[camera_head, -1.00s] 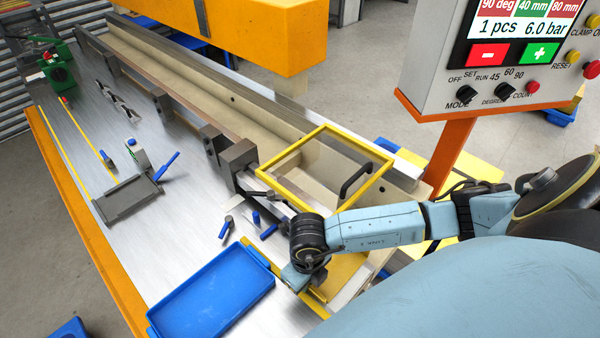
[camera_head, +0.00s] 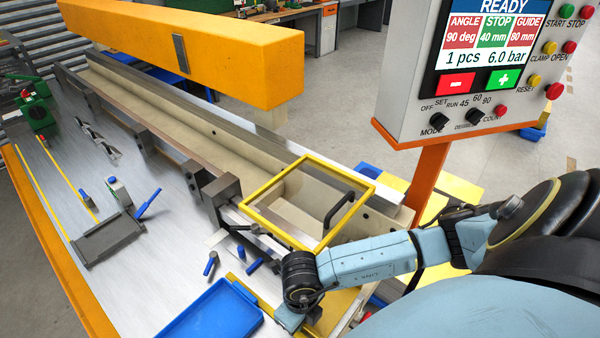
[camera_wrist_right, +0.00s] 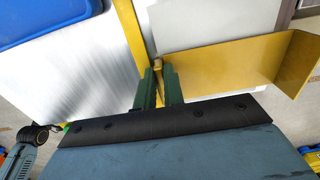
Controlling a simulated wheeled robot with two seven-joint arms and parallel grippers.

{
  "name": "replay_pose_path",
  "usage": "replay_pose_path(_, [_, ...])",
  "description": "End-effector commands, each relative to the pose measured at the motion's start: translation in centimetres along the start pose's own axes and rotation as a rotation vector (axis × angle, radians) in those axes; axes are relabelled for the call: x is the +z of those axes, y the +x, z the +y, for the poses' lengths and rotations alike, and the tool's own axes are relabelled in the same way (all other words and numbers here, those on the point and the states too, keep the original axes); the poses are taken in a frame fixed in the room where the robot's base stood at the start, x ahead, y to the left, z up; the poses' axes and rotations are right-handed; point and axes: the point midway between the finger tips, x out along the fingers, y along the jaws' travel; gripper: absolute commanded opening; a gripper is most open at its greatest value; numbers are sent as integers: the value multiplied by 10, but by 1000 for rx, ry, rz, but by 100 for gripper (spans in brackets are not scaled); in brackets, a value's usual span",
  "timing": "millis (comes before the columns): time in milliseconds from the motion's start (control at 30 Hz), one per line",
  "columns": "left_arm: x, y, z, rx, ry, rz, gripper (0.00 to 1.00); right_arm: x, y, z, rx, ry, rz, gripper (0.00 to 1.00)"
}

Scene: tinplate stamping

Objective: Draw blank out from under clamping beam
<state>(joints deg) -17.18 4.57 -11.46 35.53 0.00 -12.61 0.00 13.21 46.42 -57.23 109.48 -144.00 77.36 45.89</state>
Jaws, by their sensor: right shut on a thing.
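A thin pale piece (camera_head: 217,238), possibly the blank, shows by the dark clamp block (camera_head: 222,190) at the near end of the long clamping beam (camera_head: 150,130). I cannot tell how far it reaches under the beam. My right gripper (camera_head: 290,322) is low at the yellow plate, largely hidden by my wrist in the head view. In the right wrist view, the green fingers (camera_wrist_right: 159,85) are close together around a small yellow part (camera_wrist_right: 158,70) where a yellow strip meets an angled yellow panel (camera_wrist_right: 240,62). My left gripper is not in view.
A yellow-framed guard (camera_head: 310,200) with a black handle stands beside my right arm. A blue tray (camera_head: 210,315) and several blue-handled levers lie on the metal table. A thick yellow beam (camera_head: 190,50) hangs above. The control panel (camera_head: 470,75) reads READY at right.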

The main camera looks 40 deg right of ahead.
Motion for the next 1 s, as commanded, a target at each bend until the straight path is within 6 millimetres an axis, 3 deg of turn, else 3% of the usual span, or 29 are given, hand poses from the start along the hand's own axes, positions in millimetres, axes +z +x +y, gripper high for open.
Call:
replay_pose_path(500, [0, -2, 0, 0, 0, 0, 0, -6, 0, 0, 0, 0, 1, 0])
replay_pose_path(533, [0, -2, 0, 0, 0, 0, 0, -6, 0, 0, 0, 0, 1, 11])
replay_pose_path(700, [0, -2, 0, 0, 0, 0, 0, -6, 0, 0, 0, 0, 0, 33])
replay_pose_path(1000, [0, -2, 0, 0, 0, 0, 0, -6, -1, 0, 0, 0, 0, 35])
